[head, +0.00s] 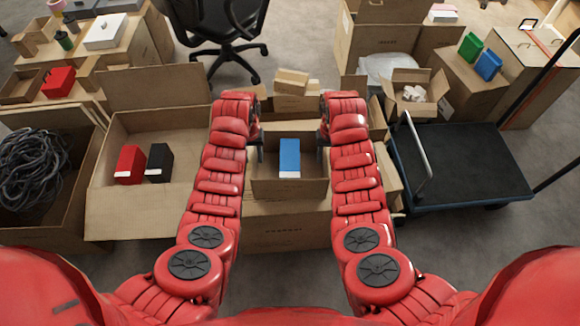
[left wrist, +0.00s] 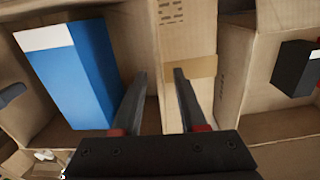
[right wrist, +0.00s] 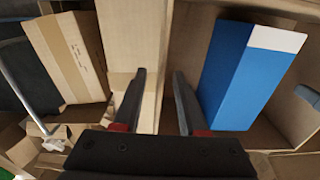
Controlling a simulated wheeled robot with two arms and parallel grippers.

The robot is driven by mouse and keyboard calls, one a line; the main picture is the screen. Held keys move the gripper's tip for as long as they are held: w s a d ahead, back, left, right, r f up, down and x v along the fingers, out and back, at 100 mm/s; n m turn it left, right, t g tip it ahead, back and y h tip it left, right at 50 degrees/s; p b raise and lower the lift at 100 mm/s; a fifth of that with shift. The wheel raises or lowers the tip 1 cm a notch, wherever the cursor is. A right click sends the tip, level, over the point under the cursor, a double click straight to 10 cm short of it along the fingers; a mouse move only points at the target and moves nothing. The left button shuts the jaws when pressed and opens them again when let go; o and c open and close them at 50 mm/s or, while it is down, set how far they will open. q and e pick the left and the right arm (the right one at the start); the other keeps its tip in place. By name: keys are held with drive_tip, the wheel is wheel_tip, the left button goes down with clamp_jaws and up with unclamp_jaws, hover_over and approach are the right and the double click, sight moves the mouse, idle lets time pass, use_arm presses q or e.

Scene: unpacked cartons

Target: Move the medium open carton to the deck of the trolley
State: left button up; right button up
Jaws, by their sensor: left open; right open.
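The medium open carton (head: 290,188) stands upright on a larger closed carton in the middle of the head view, with a blue box (head: 289,157) inside. My left gripper (head: 260,143) is open at the carton's left wall, and my right gripper (head: 322,143) is open at its right wall. The left wrist view shows the fingers (left wrist: 160,90) either side of a carton wall (left wrist: 187,35); the right wrist view shows the same with the other fingers (right wrist: 158,92) and wall (right wrist: 132,40). Contact cannot be told. The trolley (head: 460,165) stands at right, its black deck empty.
A wide open carton (head: 100,205) with a red and a black box stands at left, beside a carton of dark cable (head: 35,170). An office chair (head: 225,35) is at the back.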

sight(254, 162)
use_arm(q)
drive_tip(key=shift+f, duration=1.5)
use_arm(e)
drive_tip(key=shift+f, duration=1.45)
use_arm(q)
clamp_jaws()
use_arm(e)
clamp_jaws()
use_arm(q)
drive_tip(key=shift+r, duration=0.1)
use_arm(e)
drive_tip(key=shift+w, duration=0.1)
